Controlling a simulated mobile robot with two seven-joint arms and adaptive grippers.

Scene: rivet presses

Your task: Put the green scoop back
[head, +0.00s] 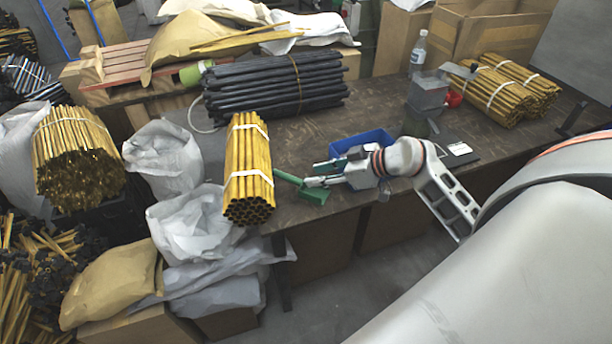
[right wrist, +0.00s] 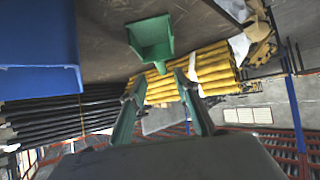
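The green scoop (head: 313,194) lies on the dark table near its front edge, just right of a bundle of yellow tubes. In the right wrist view the scoop (right wrist: 152,42) is just beyond my fingertips, its open tray facing the camera. My right gripper (head: 312,174) is open, with its fingers apart beside the scoop. In the right wrist view the right gripper (right wrist: 161,77) shows nothing clamped between its fingers. A blue bin (head: 362,142) stands on the table behind my right gripper, and its side (right wrist: 40,45) fills the upper left of the right wrist view. My left gripper is not in view.
The yellow tube bundle (head: 248,165) overhangs the table's front edge. Black tubes (head: 275,88) lie behind it. A grey press (head: 428,95), a clear bottle (head: 418,52) and more yellow bundles (head: 500,95) stand at the right.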

